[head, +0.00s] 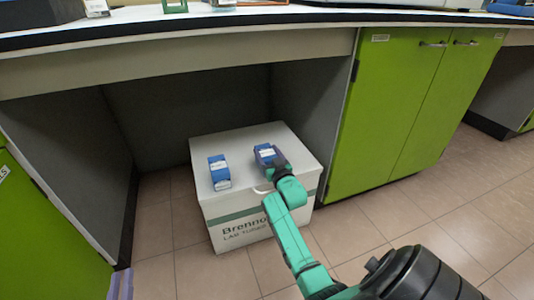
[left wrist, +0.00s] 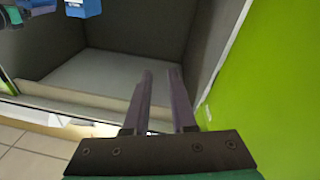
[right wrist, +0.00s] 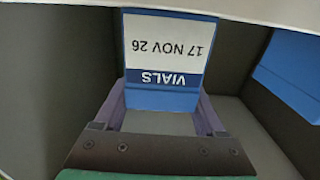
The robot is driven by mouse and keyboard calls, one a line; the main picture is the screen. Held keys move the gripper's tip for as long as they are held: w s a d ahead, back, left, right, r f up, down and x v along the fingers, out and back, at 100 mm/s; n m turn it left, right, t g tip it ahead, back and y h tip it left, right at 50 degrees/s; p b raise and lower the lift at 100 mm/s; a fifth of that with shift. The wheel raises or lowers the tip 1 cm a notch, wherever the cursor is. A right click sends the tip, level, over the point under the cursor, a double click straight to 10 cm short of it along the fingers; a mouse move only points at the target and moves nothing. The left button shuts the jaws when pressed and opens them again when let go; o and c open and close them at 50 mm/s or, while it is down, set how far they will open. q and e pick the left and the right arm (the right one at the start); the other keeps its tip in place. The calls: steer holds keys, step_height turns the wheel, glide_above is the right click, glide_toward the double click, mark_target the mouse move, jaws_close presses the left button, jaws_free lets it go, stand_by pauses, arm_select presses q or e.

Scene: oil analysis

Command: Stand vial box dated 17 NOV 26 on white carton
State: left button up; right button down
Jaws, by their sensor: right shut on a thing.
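The white carton (head: 240,143) stands on the floor under the bench. My right gripper (head: 275,163) is shut on a blue vial box (head: 265,150) over the right part of the carton's top. In the right wrist view this vial box (right wrist: 168,60) is between the fingers, its label upside down in the picture, reading VIALS, 17 NOV 26. Its base is at or very near the carton top; I cannot tell whether it touches. A second blue box (head: 219,172) stands on the carton's left part, its date unreadable.
The bench top (head: 300,14) overhangs the carton. A grey panel and green cabinet (head: 395,105) stand to its right, another green cabinet (head: 40,235) to the left. The carton top has bare room between and behind the two boxes.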

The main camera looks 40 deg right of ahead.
arm_select(q)
steer(key=shift+r, duration=0.1)
arm_select(e)
jaws_free()
steer(key=shift+r, duration=0.1)
steer(key=shift+s, duration=0.1)
